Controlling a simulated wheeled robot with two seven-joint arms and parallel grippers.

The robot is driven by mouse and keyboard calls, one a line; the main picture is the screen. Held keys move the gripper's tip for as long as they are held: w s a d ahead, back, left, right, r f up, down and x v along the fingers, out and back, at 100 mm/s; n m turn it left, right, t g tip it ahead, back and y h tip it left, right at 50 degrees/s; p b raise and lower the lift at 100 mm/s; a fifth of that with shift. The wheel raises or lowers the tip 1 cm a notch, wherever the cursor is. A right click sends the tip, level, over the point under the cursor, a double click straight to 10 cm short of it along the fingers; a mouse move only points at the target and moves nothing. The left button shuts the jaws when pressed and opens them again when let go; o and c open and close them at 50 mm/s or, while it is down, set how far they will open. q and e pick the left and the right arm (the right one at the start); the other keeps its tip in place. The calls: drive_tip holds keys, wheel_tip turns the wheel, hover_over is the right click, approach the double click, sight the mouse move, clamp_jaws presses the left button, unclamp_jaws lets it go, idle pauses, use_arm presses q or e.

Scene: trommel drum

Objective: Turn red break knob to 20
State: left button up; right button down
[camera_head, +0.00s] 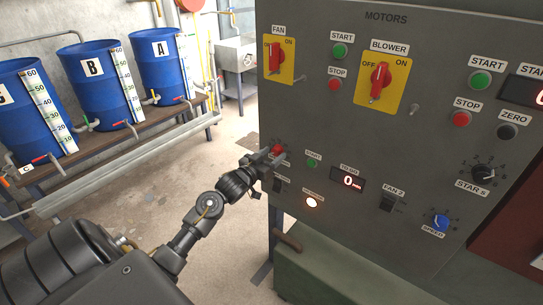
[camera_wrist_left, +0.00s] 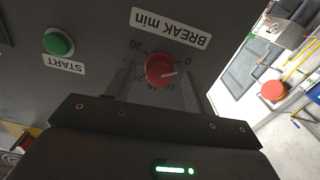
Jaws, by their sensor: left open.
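The red BREAK min knob (camera_wrist_left: 160,69) shows upside down in the wrist view, on the grey panel. Its dial runs from 0 at the right to 30 at the left, with middle numbers partly hidden below. The white pointer line points right, near the 0 side. In the head view the knob (camera_head: 278,149) sits at the panel's lower left edge, partly covered by my gripper. My left gripper (camera_head: 268,157) is open at the knob. In the wrist view its two fingers (camera_wrist_left: 160,84) reach toward either side of the knob; contact cannot be told. My right gripper is out of view.
A green START button (camera_wrist_left: 58,43) lies beside the knob. The panel also has a lit display (camera_head: 348,181), a black FAN 2 switch (camera_head: 388,203) and a blue SPEED knob (camera_head: 440,221). Blue barrels (camera_head: 95,90) stand at the left. The floor left of the panel is open.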

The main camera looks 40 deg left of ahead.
use_arm(q)
drive_tip(key=c, duration=1)
drive_tip(key=shift+m, duration=0.3)
